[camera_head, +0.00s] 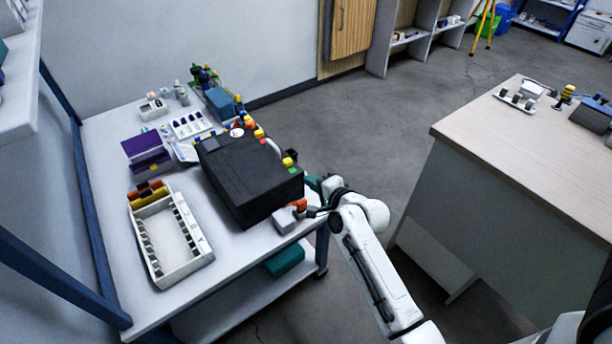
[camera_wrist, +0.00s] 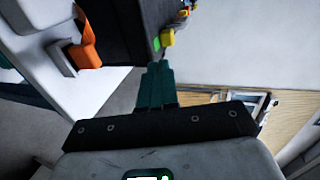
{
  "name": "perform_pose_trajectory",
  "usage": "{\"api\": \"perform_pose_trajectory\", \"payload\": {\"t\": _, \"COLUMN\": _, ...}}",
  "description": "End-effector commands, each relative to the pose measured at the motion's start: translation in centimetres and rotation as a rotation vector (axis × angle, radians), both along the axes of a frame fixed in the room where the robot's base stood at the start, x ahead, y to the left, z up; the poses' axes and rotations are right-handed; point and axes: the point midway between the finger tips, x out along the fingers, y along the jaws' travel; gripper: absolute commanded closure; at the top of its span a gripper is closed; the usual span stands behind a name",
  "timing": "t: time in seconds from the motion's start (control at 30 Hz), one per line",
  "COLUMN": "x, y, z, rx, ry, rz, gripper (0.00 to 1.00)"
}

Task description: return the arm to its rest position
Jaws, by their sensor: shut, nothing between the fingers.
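My white arm (camera_head: 372,262) reaches up from the lower right of the head view to the right edge of the white table (camera_head: 110,255). My gripper (camera_head: 314,184) is by the front right corner of a black box (camera_head: 250,180), partly hidden by the wrist. In the wrist view its teal fingers (camera_wrist: 158,72) are together, with nothing held. The black box (camera_wrist: 118,25) shows just past the fingertips there; I cannot tell whether they touch it.
An orange and grey item (camera_head: 290,216) lies close to my gripper on the table edge. A white slotted rack (camera_head: 170,238) and purple boxes (camera_head: 147,152) stand farther left. A wood-topped counter (camera_head: 530,135) stands at right, with open floor (camera_head: 375,130) between.

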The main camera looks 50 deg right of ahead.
Motion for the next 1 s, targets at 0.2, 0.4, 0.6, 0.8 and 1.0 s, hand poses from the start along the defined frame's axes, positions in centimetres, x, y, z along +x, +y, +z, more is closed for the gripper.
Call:
{"api": "perform_pose_trajectory", "payload": {"t": 0.2, "x": -3.2, "y": 1.0, "z": 1.1, "rx": 0.0, "ry": 0.001, "rz": -0.001, "gripper": 1.0}}
{"api": "perform_pose_trajectory", "payload": {"t": 0.4, "x": -4.6, "y": 1.5, "z": 1.5, "rx": 0.0, "ry": 0.0, "rz": 0.0, "gripper": 1.0}}
{"api": "perform_pose_trajectory", "payload": {"t": 0.6, "x": -4.7, "y": 1.5, "z": 1.6, "rx": 0.0, "ry": -0.001, "rz": 0.0, "gripper": 1.0}}
{"api": "perform_pose_trajectory", "payload": {"t": 0.8, "x": -4.7, "y": 3.1, "z": 1.3, "rx": -0.046, "ry": 0.068, "rz": 0.063, "gripper": 1.0}}
{"api": "perform_pose_trajectory", "payload": {"t": 1.0, "x": -6.8, "y": 10.9, "z": -0.4, "rx": -0.314, "ry": 0.418, "rz": 0.426, "gripper": 1.0}}
